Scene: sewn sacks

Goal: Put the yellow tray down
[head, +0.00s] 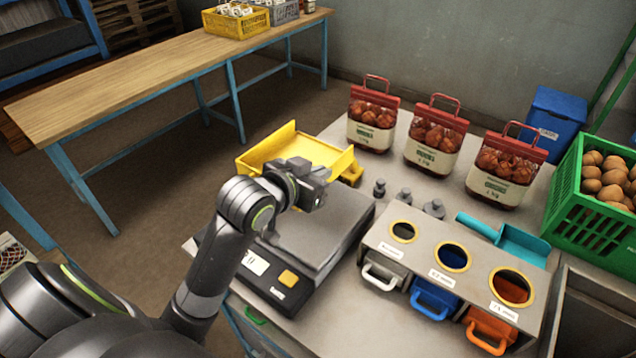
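The yellow tray (290,146) is in the middle of the head view, at the far left end of the grey work table, just beyond the scale (317,232). It has raised sides and an open-looking end toward the left. My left gripper (309,187) is at the tray's near side and overlaps it in the picture. Its fingers are mostly hidden by its own body, so I cannot tell whether they grip the tray's edge. I also cannot tell whether the tray rests on the table or hangs just above it. My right gripper is not in view.
Several red-topped sacks (435,137) stand along the back of the table. Small weights (404,196), a gauge box with round holes (456,262), a teal scoop (520,243) and a green crate (590,218) fill the right. A wooden bench (150,82) stands at left.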

